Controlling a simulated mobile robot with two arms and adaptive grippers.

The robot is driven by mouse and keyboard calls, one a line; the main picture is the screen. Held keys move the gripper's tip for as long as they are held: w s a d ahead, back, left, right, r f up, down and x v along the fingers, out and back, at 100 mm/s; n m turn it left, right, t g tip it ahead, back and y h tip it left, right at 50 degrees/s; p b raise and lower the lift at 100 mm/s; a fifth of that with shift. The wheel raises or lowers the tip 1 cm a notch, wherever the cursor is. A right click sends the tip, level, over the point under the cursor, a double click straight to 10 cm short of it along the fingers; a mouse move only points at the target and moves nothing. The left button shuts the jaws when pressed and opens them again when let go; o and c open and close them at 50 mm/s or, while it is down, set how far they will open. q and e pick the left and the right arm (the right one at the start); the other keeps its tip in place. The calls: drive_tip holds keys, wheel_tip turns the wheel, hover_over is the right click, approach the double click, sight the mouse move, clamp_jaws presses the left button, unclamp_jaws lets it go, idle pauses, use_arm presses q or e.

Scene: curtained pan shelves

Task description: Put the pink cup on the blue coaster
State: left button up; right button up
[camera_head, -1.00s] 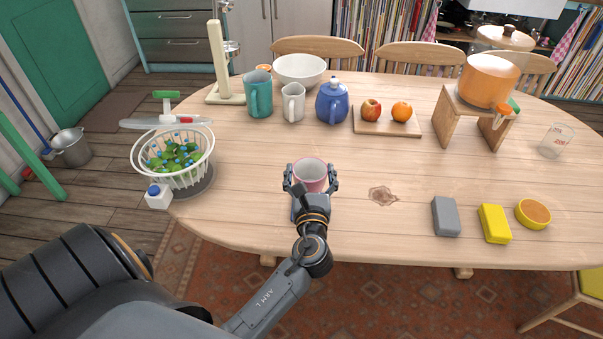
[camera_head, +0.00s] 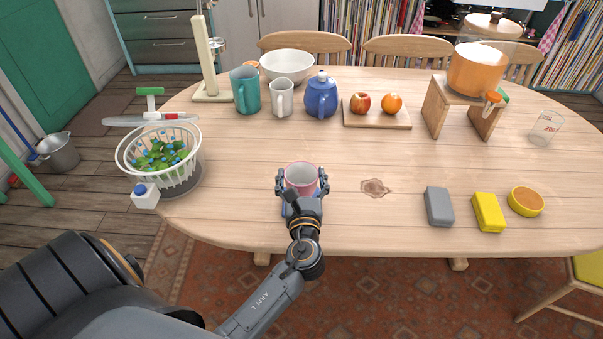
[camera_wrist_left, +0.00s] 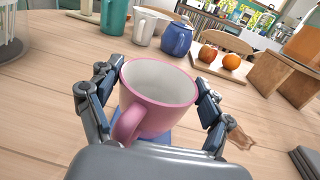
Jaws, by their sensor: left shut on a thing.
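The pink cup (camera_head: 301,178) is upright over the near middle of the table, white inside. My left gripper (camera_head: 301,184) is shut on it, one finger at each side. In the left wrist view the cup (camera_wrist_left: 155,100) sits between the two fingers (camera_wrist_left: 160,95) with its handle toward my wrist. A flat blue patch, the blue coaster (camera_wrist_left: 158,138), shows just below the cup there and is mostly hidden by it. I cannot tell whether the cup touches the coaster. In the head view the cup and gripper hide the coaster. My right gripper is out of view.
A basket (camera_head: 160,157) is at left. A grey block (camera_head: 440,207) and yellow sponge (camera_head: 489,212) lie right. Table around the cup is clear.

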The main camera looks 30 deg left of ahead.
sight(302, 194)
use_arm(q)
drive_tip(key=shift+f, duration=0.65)
drive_tip(key=shift+f+b, duration=0.15)
drive_tip(key=shift+b, duration=0.2)
drive_tip(key=shift+f, duration=0.2)
drive_tip(key=shift+f+b, duration=0.35)
drive_tip(key=shift+f, duration=0.05)
drive_tip(key=shift+f, duration=0.25)
drive_tip(key=o, duration=1.3)
drive_tip(key=shift+c, duration=0.2)
